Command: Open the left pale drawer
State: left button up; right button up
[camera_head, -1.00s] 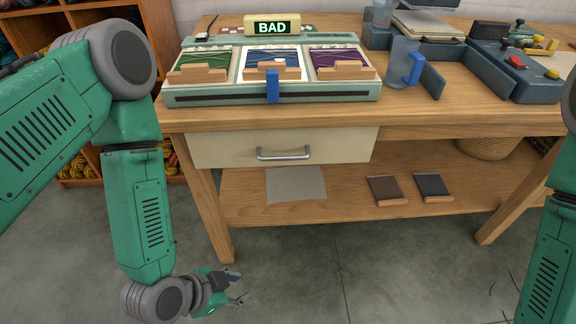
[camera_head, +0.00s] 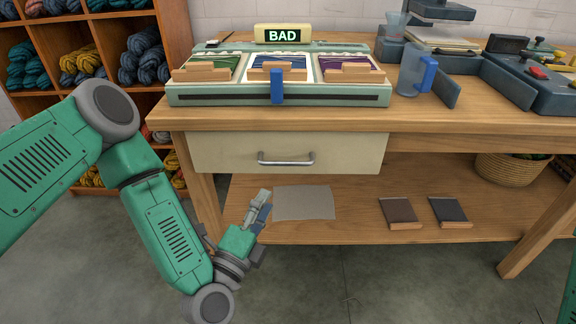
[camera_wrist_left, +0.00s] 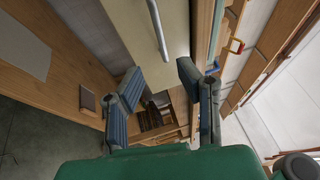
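The pale drawer (camera_head: 230,152) is shut under the left part of the wooden table, with a horizontal metal bar handle (camera_head: 286,160) on its front. The drawer front (camera_wrist_left: 165,15) and its handle (camera_wrist_left: 157,28) also show at the top of the left wrist view. My left gripper (camera_head: 265,200) is below and left of the handle, apart from it. In the left wrist view its two fingers (camera_wrist_left: 160,85) are spread with nothing between them. My right gripper is out of view.
The wooden tabletop (camera_head: 430,119) overhangs the drawer. The lower shelf (camera_head: 350,230) holds a grey sheet (camera_head: 304,203), two small boards and a basket (camera_head: 508,170). Yarn shelves (camera_head: 165,30) stand left.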

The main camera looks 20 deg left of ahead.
aim_at(286, 164)
pick_arm(q)
jog(key=b+x, duration=0.2)
jog(key=x, duration=1)
jog(key=shift+a, duration=0.1)
grip_shut()
